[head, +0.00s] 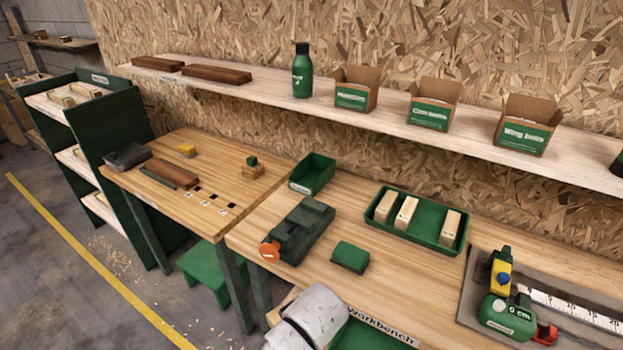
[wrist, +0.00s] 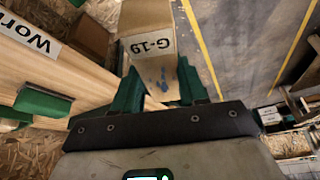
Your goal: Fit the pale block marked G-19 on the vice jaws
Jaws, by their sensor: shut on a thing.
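The pale block marked G-19 (wrist: 147,42) is between the two green fingers of my gripper (wrist: 160,78) in the wrist view. The gripper is shut on it, and the block sticks out past the fingertips. Its label reads sideways-on to the bench sign, and blue specks show on its face. The dark green vice (head: 300,232) stands on the workbench in the head view, with an orange round part at its front. The block and gripper do not show in the head view; only my pale arm shows at the bottom. The vice cannot be made out surely in the wrist view.
A green block (head: 350,257) lies right of the vice. A green tray (head: 433,236) with pale blocks and an empty green bin (head: 312,173) stand behind. A mat with a green tape device (head: 507,315) is at right. A shelf (head: 400,128) runs above the bench.

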